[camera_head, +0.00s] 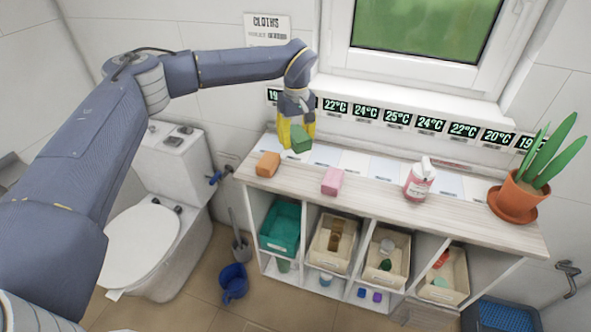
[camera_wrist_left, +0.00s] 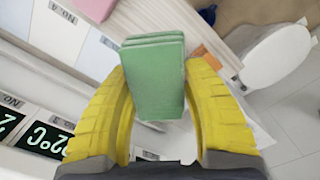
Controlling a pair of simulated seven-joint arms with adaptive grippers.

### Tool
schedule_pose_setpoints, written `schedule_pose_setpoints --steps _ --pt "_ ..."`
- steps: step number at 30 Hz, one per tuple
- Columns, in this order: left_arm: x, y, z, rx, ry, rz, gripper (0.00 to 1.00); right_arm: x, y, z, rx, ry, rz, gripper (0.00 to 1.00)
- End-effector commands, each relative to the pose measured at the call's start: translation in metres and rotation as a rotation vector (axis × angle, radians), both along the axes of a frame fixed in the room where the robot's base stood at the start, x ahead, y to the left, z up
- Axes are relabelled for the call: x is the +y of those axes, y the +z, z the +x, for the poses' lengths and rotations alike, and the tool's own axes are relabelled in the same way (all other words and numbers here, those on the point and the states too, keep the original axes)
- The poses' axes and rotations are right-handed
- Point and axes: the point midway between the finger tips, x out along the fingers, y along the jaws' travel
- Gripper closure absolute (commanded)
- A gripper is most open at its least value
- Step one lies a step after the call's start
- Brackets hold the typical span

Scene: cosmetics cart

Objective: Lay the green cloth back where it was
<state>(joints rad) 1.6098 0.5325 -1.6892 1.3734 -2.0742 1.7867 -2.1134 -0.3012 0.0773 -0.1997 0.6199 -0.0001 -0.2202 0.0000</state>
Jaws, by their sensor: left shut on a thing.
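The green cloth (camera_head: 299,139) is a folded block held in my left gripper (camera_head: 296,132), above the left part of the shelf top. In the left wrist view the cloth (camera_wrist_left: 154,75) sits between the two yellow fingers of my left gripper (camera_wrist_left: 158,90), which are shut on it. An orange cloth (camera_head: 268,164) lies on the shelf top to the left and nearer, and a pink cloth (camera_head: 332,181) lies to the right and nearer. My right gripper does not show.
Pale marked slots (camera_head: 355,162) run along the back of the shelf top (camera_head: 300,184), below several temperature displays (camera_head: 366,112). A pink pump bottle (camera_head: 418,180) and a potted plant (camera_head: 520,190) stand to the right. A window ledge (camera_head: 400,100) is behind.

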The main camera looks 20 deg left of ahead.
Motion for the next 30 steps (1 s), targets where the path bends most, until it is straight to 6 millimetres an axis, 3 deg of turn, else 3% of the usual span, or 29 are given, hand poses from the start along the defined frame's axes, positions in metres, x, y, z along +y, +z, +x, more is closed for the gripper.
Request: schedule_pose_setpoints --steps 3,9,22,30 --pt "0.0 -0.029 -0.001 0.005 0.001 -0.001 0.8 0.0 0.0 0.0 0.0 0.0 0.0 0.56" --pt "-0.001 -0.063 -0.001 0.004 0.001 -0.001 0.8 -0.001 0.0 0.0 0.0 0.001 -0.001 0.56" --pt "-0.001 -0.088 0.0 0.001 0.0 -0.001 0.8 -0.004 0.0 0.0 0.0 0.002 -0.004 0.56" --pt "0.0 -0.119 -0.001 0.002 0.0 -0.001 0.8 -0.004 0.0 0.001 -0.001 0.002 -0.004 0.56"
